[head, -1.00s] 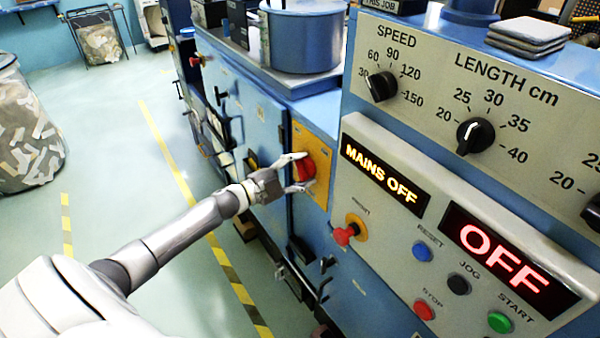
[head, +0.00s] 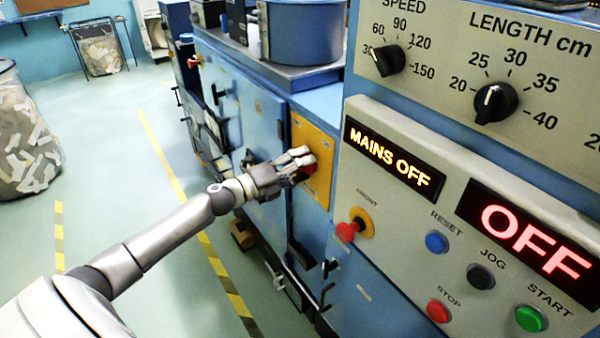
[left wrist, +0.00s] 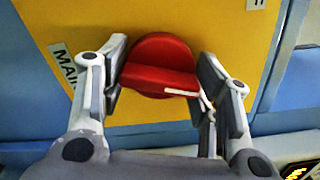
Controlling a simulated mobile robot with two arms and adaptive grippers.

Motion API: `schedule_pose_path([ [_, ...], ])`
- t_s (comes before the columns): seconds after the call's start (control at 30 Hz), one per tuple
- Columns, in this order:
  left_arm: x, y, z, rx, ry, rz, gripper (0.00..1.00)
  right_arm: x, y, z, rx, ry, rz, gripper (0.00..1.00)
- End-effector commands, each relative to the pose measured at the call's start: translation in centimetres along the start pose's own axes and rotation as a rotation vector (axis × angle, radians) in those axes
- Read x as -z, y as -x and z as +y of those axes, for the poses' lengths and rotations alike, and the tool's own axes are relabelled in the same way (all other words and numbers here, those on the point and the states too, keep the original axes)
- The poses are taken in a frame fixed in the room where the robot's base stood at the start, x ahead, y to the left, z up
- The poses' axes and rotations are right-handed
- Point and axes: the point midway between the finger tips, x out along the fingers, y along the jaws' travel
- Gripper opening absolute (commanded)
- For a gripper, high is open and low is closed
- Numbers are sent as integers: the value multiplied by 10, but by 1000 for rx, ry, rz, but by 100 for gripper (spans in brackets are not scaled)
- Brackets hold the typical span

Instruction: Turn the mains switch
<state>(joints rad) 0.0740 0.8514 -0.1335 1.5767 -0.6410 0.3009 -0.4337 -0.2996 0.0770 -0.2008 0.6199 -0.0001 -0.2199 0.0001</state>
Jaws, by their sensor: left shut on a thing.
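The mains switch is a red rotary knob (left wrist: 160,60) on a yellow plate (left wrist: 220,35) marked "MAIN…" in the left wrist view. In the head view the yellow plate (head: 318,140) is on the blue cabinet, and only a little red of the knob (head: 309,171) shows behind my fingers. My left gripper (head: 300,164) is shut on the knob. In the left wrist view its two fingers (left wrist: 160,82) lie on either side of the knob's grip bar, which runs nearly level with a white mark at its right end. The amber display (head: 392,160) reads "MAINS OFF".
The control panel right of the switch has a red FRONT knob (head: 350,230), RESET, JOG, STOP and START buttons, and a red "OFF" display (head: 530,240). SPEED (head: 385,60) and LENGTH dials sit above. Open floor with yellow-black tape lies left; a waste bin (head: 25,140) stands there.

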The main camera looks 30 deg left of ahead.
Motion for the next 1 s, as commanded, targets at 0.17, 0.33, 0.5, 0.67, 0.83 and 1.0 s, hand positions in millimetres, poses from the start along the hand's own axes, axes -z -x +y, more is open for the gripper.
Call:
schedule_pose_path([
  [0.17,2,0,5,-2,-156,2,33,-2,-18,0,-1,1,0,40],
  [0.33,2,0,4,-1,-277,3,33,-3,-28,2,-2,1,-1,40],
  [0.5,2,0,4,-2,-366,3,33,-4,-35,3,-4,1,-1,40],
  [0.67,2,0,3,-3,-417,3,33,-4,-38,3,-4,1,-1,40],
  [0.83,2,0,3,-3,-442,4,33,-5,-40,3,-4,1,-1,40],
  [1.0,2,0,2,-3,-449,4,33,-5,-40,3,-4,1,-1,40],
])
